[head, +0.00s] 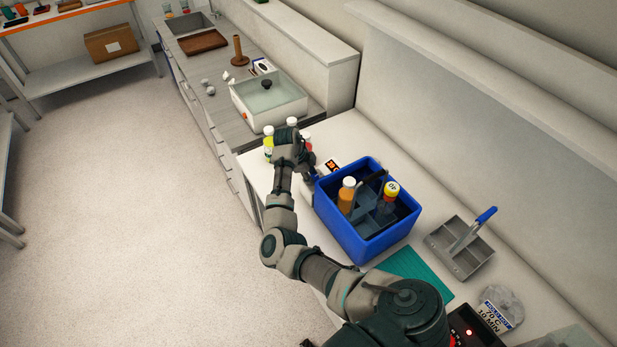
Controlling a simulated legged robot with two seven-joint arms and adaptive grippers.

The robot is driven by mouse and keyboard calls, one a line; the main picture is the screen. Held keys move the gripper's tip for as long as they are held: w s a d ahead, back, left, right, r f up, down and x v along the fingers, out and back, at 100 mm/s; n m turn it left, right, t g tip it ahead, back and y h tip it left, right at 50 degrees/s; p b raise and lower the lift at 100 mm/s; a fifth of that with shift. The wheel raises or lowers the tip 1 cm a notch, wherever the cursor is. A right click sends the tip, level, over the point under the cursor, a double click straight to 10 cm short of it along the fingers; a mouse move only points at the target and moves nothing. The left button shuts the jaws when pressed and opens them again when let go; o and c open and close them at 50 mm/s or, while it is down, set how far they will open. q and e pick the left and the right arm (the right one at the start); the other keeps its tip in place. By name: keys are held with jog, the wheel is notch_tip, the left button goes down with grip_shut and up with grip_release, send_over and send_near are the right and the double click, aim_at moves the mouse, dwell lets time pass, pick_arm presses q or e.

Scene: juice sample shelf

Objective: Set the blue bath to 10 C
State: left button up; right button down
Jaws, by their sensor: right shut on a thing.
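The blue bath (352,237) is an open blue box on the white bench, with grey dividers inside. An orange bottle (347,195) with a white cap and a dark red bottle (388,197) with a yellow cap stand in it. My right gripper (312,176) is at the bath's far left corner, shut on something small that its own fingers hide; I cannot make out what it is. A small orange and black sign or display (332,167) stands just behind that corner, too small to read. My left gripper is not in view.
Capped bottles (268,143) stand close behind my right wrist. A white-sided bath (268,103) is on the grey counter beyond. A grey caddy (458,247) with a blue handle, a green mat (415,268) and a "70 C 10 MIN" label (495,316) lie to the right.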

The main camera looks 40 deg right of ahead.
jog(key=m, duration=0.2)
jog(key=m+b, duration=0.1)
jog(key=m, duration=0.2)
jog(key=shift+s+d+f+m+g+y, duration=0.15)
jog(key=shift+d+f+m+g+y, duration=0.05)
jog(key=shift+d+m+g+y, duration=0.15)
jog(key=shift+m+b, duration=0.7)
jog(key=shift+m, duration=0.85)
jog(key=shift+a+m+y, duration=0.1)
jog(key=shift+m+y, duration=0.15)
jog(key=shift+m, duration=0.05)
jog(key=shift+f, duration=0.1)
jog(key=c, duration=1.1)
grip_release()
jog(key=shift+o, duration=0.2)
